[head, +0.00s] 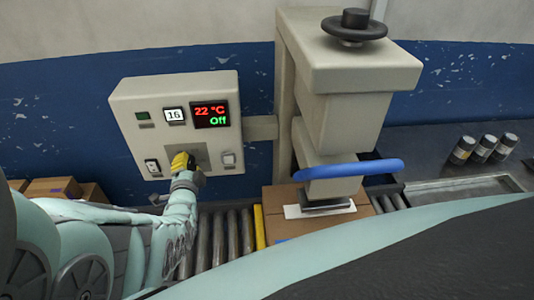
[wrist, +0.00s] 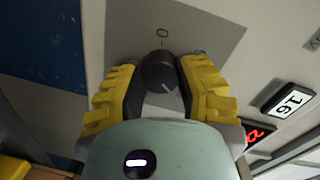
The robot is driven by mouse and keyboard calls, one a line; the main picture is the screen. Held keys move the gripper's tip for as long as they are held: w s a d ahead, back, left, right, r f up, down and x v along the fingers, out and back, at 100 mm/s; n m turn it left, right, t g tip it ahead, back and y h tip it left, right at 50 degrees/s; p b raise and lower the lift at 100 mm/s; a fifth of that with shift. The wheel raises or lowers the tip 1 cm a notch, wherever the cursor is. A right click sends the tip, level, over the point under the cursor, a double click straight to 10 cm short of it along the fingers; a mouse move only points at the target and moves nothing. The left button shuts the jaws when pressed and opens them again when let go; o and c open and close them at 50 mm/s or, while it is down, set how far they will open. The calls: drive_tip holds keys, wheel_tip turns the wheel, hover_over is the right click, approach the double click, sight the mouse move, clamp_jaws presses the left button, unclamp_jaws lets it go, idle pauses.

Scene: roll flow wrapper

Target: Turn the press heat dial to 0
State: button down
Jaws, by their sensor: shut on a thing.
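The press heat dial (wrist: 158,74) is a dark round knob on a grey plate (wrist: 205,28), seen in the wrist view. A "0" is printed on the plate just above it in that picture. A short white line on the dial's face points to the lower right there, roughly away from the "0". My gripper (wrist: 157,82) has its yellow and black fingers on both sides of the dial and is shut on it. In the head view my gripper (head: 183,161) is at the plate on the control box (head: 140,105), and it hides the dial.

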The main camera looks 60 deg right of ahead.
drive_tip(key=shift+n, duration=0.9)
drive_tip(key=n, duration=0.5)
drive_tip(key=n+g+h, duration=0.1)
drive_tip(key=n, duration=0.4)
drive_tip(key=shift+w+a+n+b, duration=0.1)
drive_tip(key=shift+w+n+b, duration=0.05)
drive_tip(key=shift+n+b, duration=0.15)
drive_tip(key=shift+a+f+n, duration=0.1)
drive_tip(key=shift+n, duration=0.6)
idle(0.5)
drive_tip(key=shift+h, duration=0.3)
